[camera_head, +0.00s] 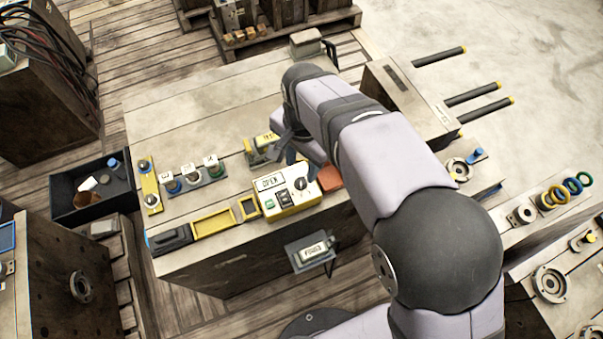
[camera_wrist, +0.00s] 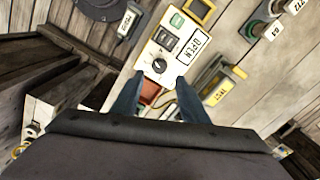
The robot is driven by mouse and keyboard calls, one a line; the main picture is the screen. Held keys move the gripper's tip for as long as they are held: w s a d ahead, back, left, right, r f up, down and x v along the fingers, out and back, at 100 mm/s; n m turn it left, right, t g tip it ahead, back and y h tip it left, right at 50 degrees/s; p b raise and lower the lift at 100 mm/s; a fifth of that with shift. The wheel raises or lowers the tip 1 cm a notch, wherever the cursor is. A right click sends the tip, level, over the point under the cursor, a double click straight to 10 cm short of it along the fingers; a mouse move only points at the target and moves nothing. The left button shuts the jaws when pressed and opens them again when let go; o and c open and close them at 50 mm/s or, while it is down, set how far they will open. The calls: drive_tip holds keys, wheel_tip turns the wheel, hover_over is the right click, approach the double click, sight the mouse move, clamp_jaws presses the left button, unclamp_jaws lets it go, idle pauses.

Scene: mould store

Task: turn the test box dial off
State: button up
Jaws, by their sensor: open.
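The test box (camera_head: 287,192) is a cream and yellow box near the front edge of the wooden bench. Its black round dial (camera_head: 300,184) is on the top face at the right, beside a label reading OPEN (camera_head: 270,181) and a green button. In the wrist view the dial (camera_wrist: 159,66) lies just beyond my fingertips, with the OPEN label (camera_wrist: 194,43) to its right. My gripper (camera_wrist: 153,82) is open, its two blue-grey fingers apart with nothing between them. It is above the bench beside the box, apart from the dial as far as I can tell.
A red block (camera_head: 328,179) lies right beside the box. A yellow-topped fixture (camera_head: 262,147) stands behind it. Yellow trays (camera_head: 213,222) and a row of labelled knobs (camera_head: 191,174) are to the left. A labelled plate (camera_head: 312,251) hangs at the bench front. The bench's back left is clear.

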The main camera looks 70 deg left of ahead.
sight(301, 181)
drive_tip(key=shift+f+p, duration=0.55)
drive_tip(key=shift+f, duration=2.65)
drive_tip(key=shift+c, duration=0.6)
clamp_jaws()
